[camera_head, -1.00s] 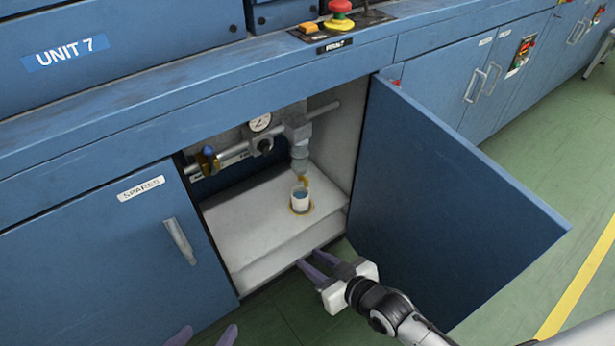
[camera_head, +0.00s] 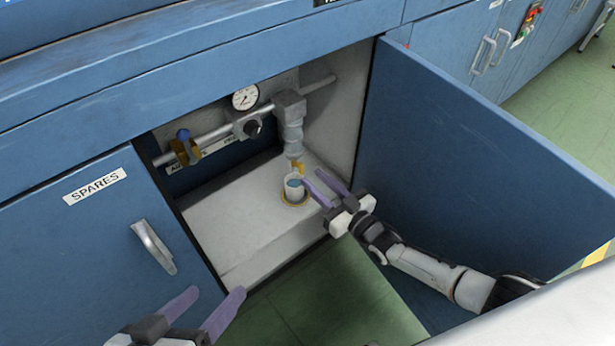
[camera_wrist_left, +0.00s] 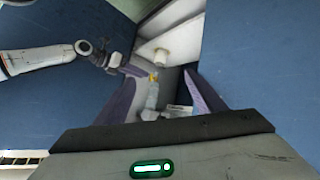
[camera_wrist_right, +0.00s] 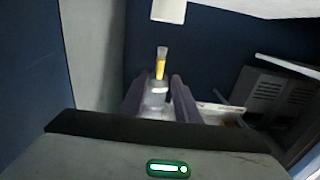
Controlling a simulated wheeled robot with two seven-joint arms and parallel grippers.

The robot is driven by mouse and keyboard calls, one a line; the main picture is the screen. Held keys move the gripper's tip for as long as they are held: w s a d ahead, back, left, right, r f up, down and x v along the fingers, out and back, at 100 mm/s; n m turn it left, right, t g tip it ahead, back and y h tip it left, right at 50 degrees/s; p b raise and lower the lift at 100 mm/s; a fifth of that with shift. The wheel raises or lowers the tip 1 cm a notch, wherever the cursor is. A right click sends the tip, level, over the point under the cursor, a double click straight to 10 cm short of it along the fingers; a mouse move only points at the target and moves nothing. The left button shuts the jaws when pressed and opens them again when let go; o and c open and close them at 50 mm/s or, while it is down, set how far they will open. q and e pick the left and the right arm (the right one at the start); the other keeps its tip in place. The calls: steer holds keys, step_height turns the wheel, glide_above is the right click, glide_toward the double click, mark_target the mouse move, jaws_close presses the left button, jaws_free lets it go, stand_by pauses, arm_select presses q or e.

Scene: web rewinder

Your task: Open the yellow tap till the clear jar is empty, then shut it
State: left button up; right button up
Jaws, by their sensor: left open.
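The clear jar (camera_head: 291,133) hangs under the pipe fitting inside the open cabinet. Its liquid level cannot be made out. The yellow tap (camera_head: 298,168) is at its bottom, above a white cup (camera_head: 295,188) that looks bluish inside. My right gripper (camera_head: 312,177) is open and empty, just right of the tap and cup. In the right wrist view the yellow tap (camera_wrist_right: 160,68) shows beyond and between the fingertips, apparently untouched. My left gripper (camera_head: 215,292) is open and empty, in front of the cabinet at the lower left. The left wrist view also shows the tap (camera_wrist_left: 154,77).
The cup stands on a white shelf (camera_head: 235,225) in a brownish ring. A gauge (camera_head: 245,97) and a blue-and-yellow valve (camera_head: 184,146) sit on the pipe to the left. The SPARES door (camera_head: 80,250) is shut.

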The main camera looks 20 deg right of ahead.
mark_target(303, 169)
steer(key=b+x, duration=0.1)
steer(key=x, duration=0.1)
steer(key=shift+w+a+f, duration=0.1)
steer(key=shift+w+f, duration=0.05)
steer(key=shift+w, duration=0.2)
arm_select(q)
steer(key=shift+d+r+t+h, duration=0.3)
steer(key=shift+d+r+h, duration=0.15)
steer(key=shift+r, duration=0.3)
arm_select(e)
steer(key=shift+w+a, duration=0.2)
steer(key=shift+w, duration=0.4)
jaws_close()
